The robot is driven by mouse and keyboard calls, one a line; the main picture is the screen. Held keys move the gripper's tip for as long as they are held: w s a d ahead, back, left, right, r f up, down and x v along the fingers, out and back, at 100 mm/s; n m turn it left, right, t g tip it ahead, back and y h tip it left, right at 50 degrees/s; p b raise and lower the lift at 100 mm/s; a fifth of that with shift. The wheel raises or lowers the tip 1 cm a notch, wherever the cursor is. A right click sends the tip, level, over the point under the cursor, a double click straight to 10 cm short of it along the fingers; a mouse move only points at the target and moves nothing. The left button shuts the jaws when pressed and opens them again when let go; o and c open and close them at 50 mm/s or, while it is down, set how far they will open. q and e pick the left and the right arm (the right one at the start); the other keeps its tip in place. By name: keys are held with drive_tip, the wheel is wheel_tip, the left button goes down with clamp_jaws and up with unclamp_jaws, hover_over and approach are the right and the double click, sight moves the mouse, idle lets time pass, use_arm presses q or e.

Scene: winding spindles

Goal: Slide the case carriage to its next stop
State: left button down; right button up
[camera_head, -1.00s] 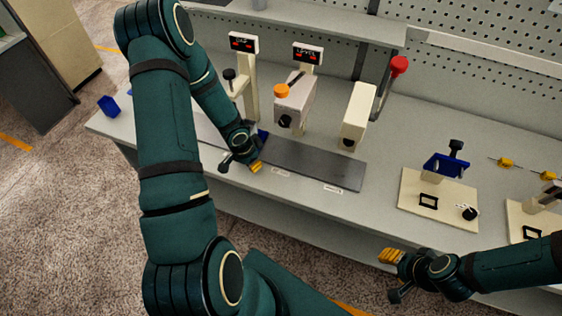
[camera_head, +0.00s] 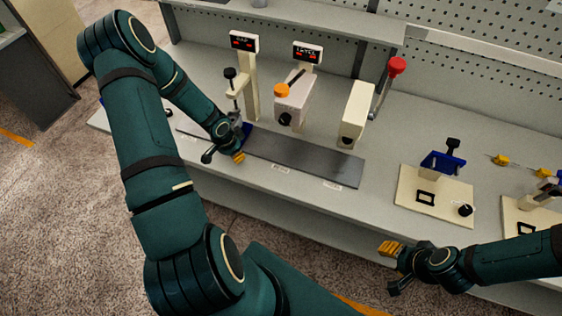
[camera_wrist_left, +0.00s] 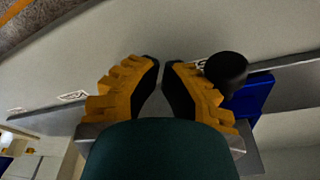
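The case carriage is the blue block (camera_head: 246,129) on the dark rail (camera_head: 310,161), partly hidden behind my left gripper (camera_head: 239,157). In the left wrist view the blue carriage (camera_wrist_left: 252,100) and a round black knob (camera_wrist_left: 226,70) sit right of the fingers. The knob appears against or very close to the outside of the right finger, not between the fingers. My left gripper (camera_wrist_left: 161,64) is narrowly open, with an empty gap between its black pads. My right gripper (camera_head: 390,248) is off the bench's front edge, away from the rail; its finger gap cannot be made out.
Two posts with red displays, the left (camera_head: 243,41) and the right (camera_head: 307,51), stand behind the rail. A cream block (camera_head: 355,115) beside a red-knobbed lever (camera_head: 397,66) stands farther right. A cream plate (camera_head: 435,197) with a blue holder lies right. The rail's right part is clear.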

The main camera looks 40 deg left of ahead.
sight(200, 146)
use_arm(q)
drive_tip(key=shift+s+a, duration=0.6)
drive_tip(key=shift+a, duration=1.9)
drive_tip(key=shift+s+a, duration=0.65)
drive_tip(key=shift+a, duration=1.85)
drive_tip(key=shift+s+a, duration=0.6)
drive_tip(key=shift+a, duration=1.9)
drive_tip(key=shift+s+a+r, duration=0.1)
drive_tip(key=shift+a, duration=0.5)
drive_tip(key=shift+a+r, duration=0.1)
drive_tip(key=shift+r, duration=0.95)
drive_tip(key=shift+d+r, duration=0.2)
drive_tip(key=shift+r, duration=0.55)
drive_tip(key=shift+d+r, duration=0.25)
drive_tip(key=shift+r, duration=0.6)
drive_tip(key=shift+d+r, duration=0.2)
drive_tip(key=shift+r, duration=0.6)
